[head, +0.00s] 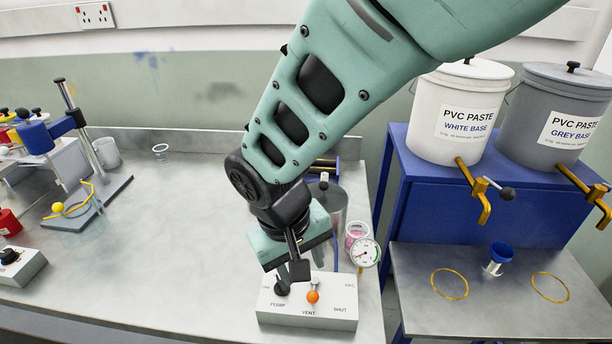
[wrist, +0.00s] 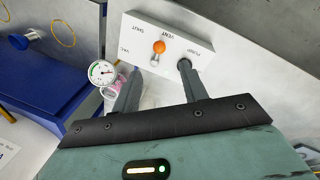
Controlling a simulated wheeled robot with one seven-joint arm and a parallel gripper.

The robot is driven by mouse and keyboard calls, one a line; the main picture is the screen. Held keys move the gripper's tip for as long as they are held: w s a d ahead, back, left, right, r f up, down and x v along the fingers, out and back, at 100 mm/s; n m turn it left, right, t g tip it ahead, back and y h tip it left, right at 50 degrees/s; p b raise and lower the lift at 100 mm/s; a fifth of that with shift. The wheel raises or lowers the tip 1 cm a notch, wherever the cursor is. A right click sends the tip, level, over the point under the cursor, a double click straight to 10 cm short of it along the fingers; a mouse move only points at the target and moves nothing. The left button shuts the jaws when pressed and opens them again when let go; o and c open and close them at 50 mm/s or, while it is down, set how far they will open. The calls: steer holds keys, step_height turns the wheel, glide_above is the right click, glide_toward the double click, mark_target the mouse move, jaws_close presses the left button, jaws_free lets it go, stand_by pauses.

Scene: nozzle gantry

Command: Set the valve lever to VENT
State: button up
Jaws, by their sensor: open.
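The valve box (head: 335,322) is a white panel on the bench front, marked PUMP, VENT, SHUT and VAC; it also shows in the wrist view (wrist: 205,70). Its valve lever has an orange ball (head: 313,297) on a silver stem. In the wrist view the ball (wrist: 159,47) lies on the VENT side of the stem, beside that word. My gripper (head: 291,272) is open and empty, just above the back of the box. In the wrist view its fingers (wrist: 158,78) are spread apart, and the lever lies beyond the gap. I see no clear contact.
A black knob (wrist: 184,64) is by PUMP, close to one finger. A round gauge (head: 364,252) and a pink-filled cup (head: 356,232) stand behind the box. Blue stand with paste buckets (head: 462,112) is at right. The bench (head: 185,245) left of the box is clear.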

step_height(320, 180, up, 8)
steer(key=a, duration=0.1)
steer(key=shift+s+a+b, duration=0.15)
steer(key=shift+s+b, duration=0.2)
steer(key=shift+s, duration=0.05)
steer(key=shift+f, duration=0.1)
steer(key=s+d+y, duration=0.1)
steer(key=s+d, duration=0.4)
steer(key=d, duration=0.4)
steer(key=s+d+f+n+g+y, duration=0.1)
steer(key=s+d, duration=0.5)
steer(key=d, duration=0.3)
steer(key=shift+s+d+n, duration=0.3)
steer(key=shift+d, duration=0.05)
stand_by(1.5)
